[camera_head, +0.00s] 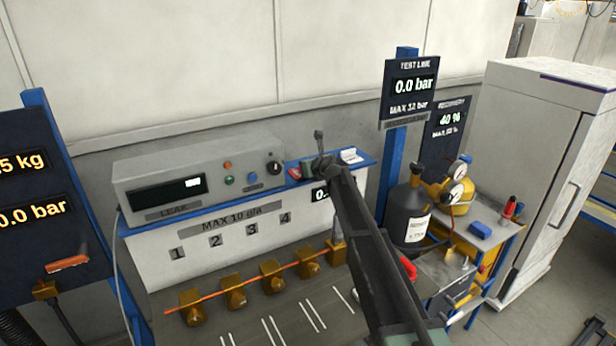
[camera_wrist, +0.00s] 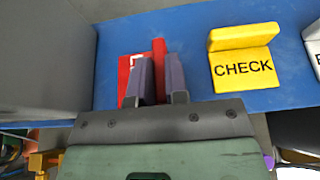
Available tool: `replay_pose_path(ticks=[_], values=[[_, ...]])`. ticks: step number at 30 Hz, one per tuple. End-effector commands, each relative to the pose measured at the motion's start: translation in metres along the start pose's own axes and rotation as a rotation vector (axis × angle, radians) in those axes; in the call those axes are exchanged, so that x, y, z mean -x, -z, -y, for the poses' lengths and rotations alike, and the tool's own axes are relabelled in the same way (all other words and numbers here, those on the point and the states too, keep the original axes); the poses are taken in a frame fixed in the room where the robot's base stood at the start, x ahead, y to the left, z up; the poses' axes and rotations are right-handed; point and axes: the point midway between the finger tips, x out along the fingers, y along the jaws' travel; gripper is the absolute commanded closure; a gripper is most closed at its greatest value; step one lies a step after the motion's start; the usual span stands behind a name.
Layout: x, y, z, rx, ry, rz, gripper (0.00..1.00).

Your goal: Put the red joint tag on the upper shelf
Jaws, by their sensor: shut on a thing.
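The red tag (camera_wrist: 158,46) is between the fingers of my gripper (camera_wrist: 158,72) in the wrist view, with its upright part pinched and its flat part showing at the left. It appears to rest on, or just above, the blue upper shelf (camera_wrist: 190,30); I cannot tell which. In the head view the red tag (camera_head: 294,173) is a small red patch at the shelf's left part, beside the end of my arm. The fingers are hard to make out there.
A yellow CHECK tag (camera_wrist: 243,65) stands right of my gripper on the shelf. A white tag (camera_wrist: 313,45) is at the right edge. The grey leak tester (camera_head: 200,178) borders the shelf on the left. A black bottle (camera_head: 407,215) stands on the right.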

Motion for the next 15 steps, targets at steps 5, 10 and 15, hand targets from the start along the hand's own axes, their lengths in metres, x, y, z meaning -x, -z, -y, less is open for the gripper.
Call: replay_pose_path(ticks=[5,10,15], values=[[-0.0012,0.0028,-0.0001,0.0,0.0,0.0,1.0],[-0.0029,0.0068,-0.0001,0.0,0.0,0.0,1.0],[-0.0024,0.0056,-0.0001,0.0,0.0,0.0,0.64]])
